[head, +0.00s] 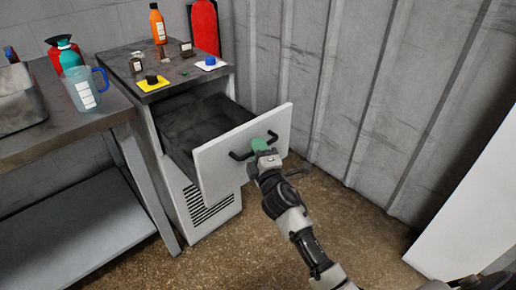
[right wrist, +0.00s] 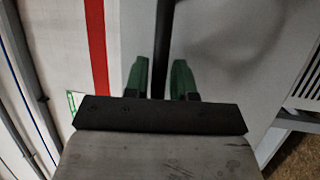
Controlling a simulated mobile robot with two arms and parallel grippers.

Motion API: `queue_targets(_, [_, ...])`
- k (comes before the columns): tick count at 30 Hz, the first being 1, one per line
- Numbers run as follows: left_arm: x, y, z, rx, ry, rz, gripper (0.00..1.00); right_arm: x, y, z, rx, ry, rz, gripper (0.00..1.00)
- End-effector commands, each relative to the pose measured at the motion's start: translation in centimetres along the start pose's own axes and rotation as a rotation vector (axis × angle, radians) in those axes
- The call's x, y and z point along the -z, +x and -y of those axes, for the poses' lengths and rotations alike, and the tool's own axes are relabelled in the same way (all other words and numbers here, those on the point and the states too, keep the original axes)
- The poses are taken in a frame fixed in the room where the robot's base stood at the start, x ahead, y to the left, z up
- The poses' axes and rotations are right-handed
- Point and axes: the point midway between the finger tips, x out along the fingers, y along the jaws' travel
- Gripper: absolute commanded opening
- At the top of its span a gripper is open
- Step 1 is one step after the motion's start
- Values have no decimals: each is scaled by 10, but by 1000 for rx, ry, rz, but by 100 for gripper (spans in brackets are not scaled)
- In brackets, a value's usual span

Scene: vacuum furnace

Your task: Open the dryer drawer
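The dryer drawer (head: 222,158) is a white-fronted drawer with a dark inside. It is pulled well out of the white cabinet (head: 206,213). A black bar handle (head: 238,155) is on its front; it also shows as a dark bar in the right wrist view (right wrist: 162,45). My right gripper (head: 260,146) is at the middle of the handle. My left gripper is not in view.
The cabinet top (head: 190,75) holds an orange bottle (head: 157,24), small jars and yellow and white pads. A workbench (head: 60,130) with a jug (head: 83,92) stands at left. A corrugated wall (head: 350,70) is close behind. Brown floor lies clear in front.

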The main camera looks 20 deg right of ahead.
Motion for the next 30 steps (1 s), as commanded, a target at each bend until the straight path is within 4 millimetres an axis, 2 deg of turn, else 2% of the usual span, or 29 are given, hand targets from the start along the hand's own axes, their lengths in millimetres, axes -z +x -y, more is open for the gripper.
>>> queue_targets(7, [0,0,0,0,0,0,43,0,-1,0,-1,0,0,25])
queue_targets(10, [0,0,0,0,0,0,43,0,-7,0,0,1,0,25])
queue_targets(14, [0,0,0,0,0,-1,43,0,-28,1,2,1,1,25])
queue_targets(20, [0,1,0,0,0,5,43,0,-70,2,2,4,0,25])
queue_targets(24, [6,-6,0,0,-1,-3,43,0,-92,2,2,1,1,25])
queue_targets(30, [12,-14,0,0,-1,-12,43,0,-107,0,0,0,0,25])
